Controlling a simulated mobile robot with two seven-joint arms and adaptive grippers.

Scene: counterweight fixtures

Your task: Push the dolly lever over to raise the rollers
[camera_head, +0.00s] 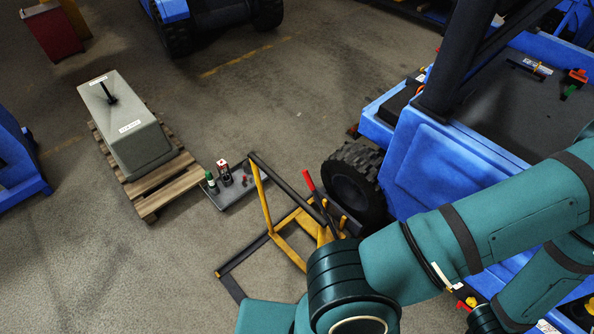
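The dolly (283,244) is a yellow and black frame on the floor in the head view, beside the front wheel of a blue vehicle. Its lever (309,181) has a red grip and stands up, tilted to the upper left. The lever's lower end and part of the frame are hidden behind my teal arm. The rollers cannot be made out clearly. My teal arm links cross the lower right in front of the dolly. Neither of my grippers can be seen, so contact with the lever cannot be told.
The blue vehicle (440,165) with its black tyre (352,184) fills the right side. A grey tray (238,189) with bottles lies left of the dolly. A grey counterweight block (125,125) sits on a wooden pallet (172,185). Floor at the lower left is clear.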

